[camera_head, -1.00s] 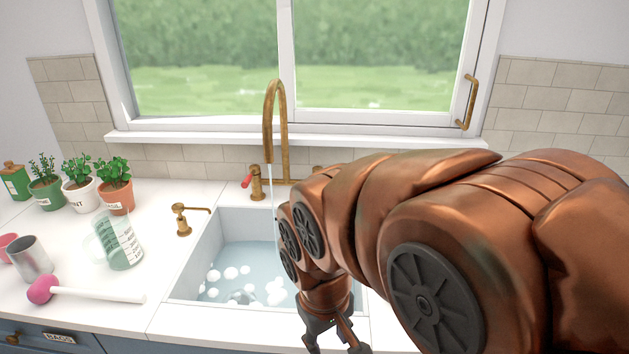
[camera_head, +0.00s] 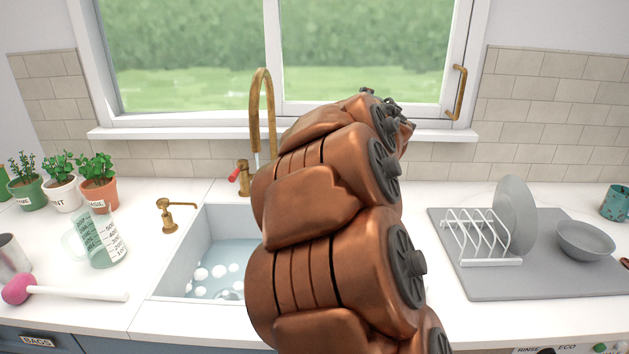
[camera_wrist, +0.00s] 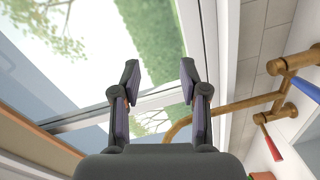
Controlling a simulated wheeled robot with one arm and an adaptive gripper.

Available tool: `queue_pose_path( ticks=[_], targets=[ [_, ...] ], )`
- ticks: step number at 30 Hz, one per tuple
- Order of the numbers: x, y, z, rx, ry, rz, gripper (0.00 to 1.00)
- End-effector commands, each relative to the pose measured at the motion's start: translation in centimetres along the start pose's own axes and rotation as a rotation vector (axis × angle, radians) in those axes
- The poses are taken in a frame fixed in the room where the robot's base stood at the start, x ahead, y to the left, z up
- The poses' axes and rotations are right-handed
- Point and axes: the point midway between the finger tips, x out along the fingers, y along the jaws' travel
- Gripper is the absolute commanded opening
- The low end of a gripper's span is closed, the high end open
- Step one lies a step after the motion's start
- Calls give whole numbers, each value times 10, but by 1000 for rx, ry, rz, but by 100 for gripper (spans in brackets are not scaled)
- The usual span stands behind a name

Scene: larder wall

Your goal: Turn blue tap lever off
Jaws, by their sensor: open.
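The brass tap (camera_head: 262,110) stands behind the sink, its arched spout in front of the window. A short stream of water (camera_head: 257,160) shows below the spout. The tap's red lever (camera_head: 234,174) is left of the spout; the blue lever is hidden behind my arm in the head view. In the wrist view, the blue lever (camera_wrist: 306,88) is at the right edge on a brass valve, with the red lever (camera_wrist: 271,143) below and left of it. My gripper (camera_wrist: 158,75) is open and empty, apart from both levers and in front of the window.
The sink (camera_head: 180,265) holds sudsy water. A brass soap pump (camera_head: 172,216), measuring jug (camera_head: 103,242) and potted herbs (camera_head: 98,182) are at left. At right, a grey mat (camera_head: 490,283) bears a white rack (camera_head: 478,236), plate and bowl. The window handle (camera_head: 457,92) sticks out.

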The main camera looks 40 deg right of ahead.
Motion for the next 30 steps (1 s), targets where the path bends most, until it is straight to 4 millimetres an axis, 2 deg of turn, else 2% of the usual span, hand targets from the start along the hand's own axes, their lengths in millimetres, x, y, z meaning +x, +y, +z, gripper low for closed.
queue_pose_path(
  ticks=[1, 5, 10, 12, 17, 21, 25, 30],
  targets=[
    [11, -4, 2, -53, 40, 6, 44],
    [31, -16, -6, -186, 182, 6, 44],
    [47, -52, -14, -330, 383, -32, 44],
    [49, -75, -13, -375, 471, -61, 44],
    [41, -127, -10, -444, 676, -132, 44],
    [25, -168, -2, -457, 831, -190, 44],
    [10, -189, 2, -454, 932, -222, 44],
    [1, -202, 2, -449, 988, -239, 44]
  ],
)
